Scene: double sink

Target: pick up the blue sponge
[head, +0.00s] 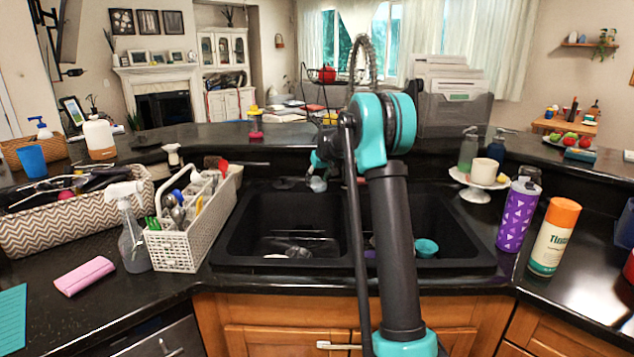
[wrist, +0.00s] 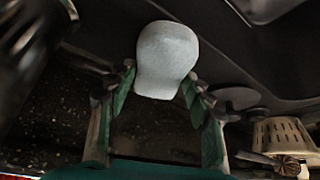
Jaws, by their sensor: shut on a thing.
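The sponge (wrist: 167,55) is a pale blue-grey rounded block, wide at one end and narrower at the end nearer my gripper. My gripper (wrist: 159,84) has its green-padded fingers on either side of the narrow end, shut on it. In the head view my gripper (head: 318,163) is partly hidden by my arm, over the back edge of the black double sink (head: 236,215). A small pale piece of the sponge (head: 317,185) shows just below it. I cannot tell how far the sponge is above the sink.
A white utensil caddy (head: 178,248) stands left of the sink. A purple tumbler (head: 516,215) and an orange-capped bottle (head: 554,237) stand at the right. Behind them is a white cake stand (head: 477,194) with a cup. Dishes, including a teal cup (head: 426,248), lie in the sink.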

